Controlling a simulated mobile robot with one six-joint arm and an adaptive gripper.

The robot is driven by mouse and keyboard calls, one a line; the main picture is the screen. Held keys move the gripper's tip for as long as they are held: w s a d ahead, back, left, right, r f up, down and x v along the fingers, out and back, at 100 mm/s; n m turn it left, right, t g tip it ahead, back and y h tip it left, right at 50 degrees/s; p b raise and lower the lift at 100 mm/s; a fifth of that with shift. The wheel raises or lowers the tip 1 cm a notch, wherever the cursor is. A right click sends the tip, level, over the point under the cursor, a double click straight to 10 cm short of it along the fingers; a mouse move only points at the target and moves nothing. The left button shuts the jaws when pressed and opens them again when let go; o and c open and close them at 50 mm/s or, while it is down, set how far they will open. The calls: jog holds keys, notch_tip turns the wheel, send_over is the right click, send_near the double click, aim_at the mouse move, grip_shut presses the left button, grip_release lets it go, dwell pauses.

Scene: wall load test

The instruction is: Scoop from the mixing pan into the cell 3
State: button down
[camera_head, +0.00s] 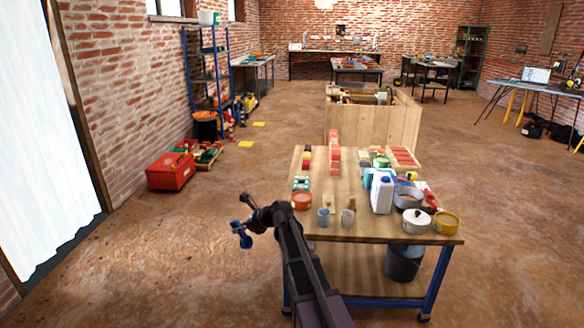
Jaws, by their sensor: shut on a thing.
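My gripper (247,210) is at the end of my dark arm, left of the workbench and out over the floor. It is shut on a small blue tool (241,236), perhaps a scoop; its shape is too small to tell. A grey pan (408,204) with brownish contents stands on the right part of the bench and may be the mixing pan. A red-orange tray with divisions (403,157) lies at the bench's far right corner. It may hold the cells, but I cannot tell which is cell 3. My gripper is far from both.
The workbench (380,228) also bears a white jug (382,192), a lidded white pot (417,222), a yellow tin (446,223), two small cups, an orange bowl (302,201) and a red brick wall (334,154).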

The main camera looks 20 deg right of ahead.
jog(key=shift+s+a, duration=0.15)
jog(key=shift+s, duration=0.1)
jog(key=shift+d, duration=0.4)
